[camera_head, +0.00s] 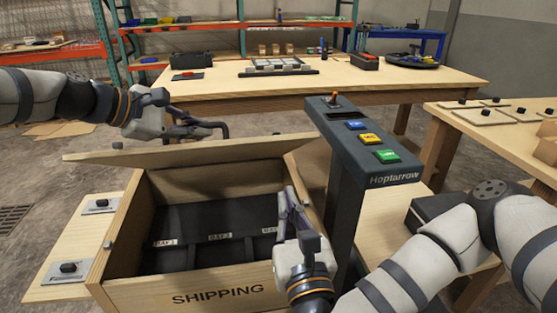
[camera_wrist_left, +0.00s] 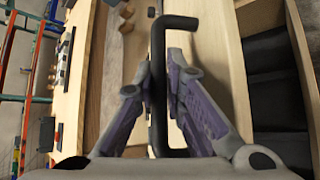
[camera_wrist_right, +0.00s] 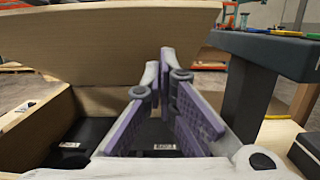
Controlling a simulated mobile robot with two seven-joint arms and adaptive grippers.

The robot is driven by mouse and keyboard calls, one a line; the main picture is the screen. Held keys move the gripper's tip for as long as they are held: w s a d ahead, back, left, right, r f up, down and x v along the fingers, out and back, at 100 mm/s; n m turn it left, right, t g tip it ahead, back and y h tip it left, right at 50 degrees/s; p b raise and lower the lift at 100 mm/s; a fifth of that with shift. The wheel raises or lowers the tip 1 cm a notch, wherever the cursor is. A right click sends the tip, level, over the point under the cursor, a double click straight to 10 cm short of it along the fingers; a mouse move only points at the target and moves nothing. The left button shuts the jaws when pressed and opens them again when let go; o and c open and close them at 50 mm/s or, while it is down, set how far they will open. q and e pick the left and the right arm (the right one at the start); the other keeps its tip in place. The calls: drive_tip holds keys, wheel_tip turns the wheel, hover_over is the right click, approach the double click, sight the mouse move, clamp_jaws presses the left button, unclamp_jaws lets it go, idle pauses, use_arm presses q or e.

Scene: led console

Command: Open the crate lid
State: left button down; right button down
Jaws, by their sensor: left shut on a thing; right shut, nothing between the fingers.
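The wooden crate (camera_head: 131,294), marked SHIPPING, stands in front of me with its lid (camera_head: 225,151) raised at the far side. The inside is open to view, with dark labelled bays (camera_head: 215,222). A black handle (camera_head: 223,127) sits at the lid. My left gripper (camera_head: 208,130) is shut on this handle, which shows between its fingers in the left wrist view (camera_wrist_left: 158,75). My right gripper (camera_head: 288,192) is shut and empty, over the crate's right front part. In the right wrist view the lid (camera_wrist_right: 120,40) rises behind its fingers.
A dark console (camera_head: 362,140) with a joystick and blue, yellow and green buttons stands right of the crate, close to my right gripper. A long wooden table (camera_head: 430,78) is behind. Side boards (camera_head: 68,240) with small black knobs flank the crate's left.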

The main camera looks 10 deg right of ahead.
approach(274, 144)
drive_tip(key=w+f, duration=0.2)
drive_tip(key=w+r, duration=0.2)
drive_tip(key=r, duration=0.1)
drive_tip(key=shift+r, duration=0.15)
drive_tip(key=shift+s, duration=0.1)
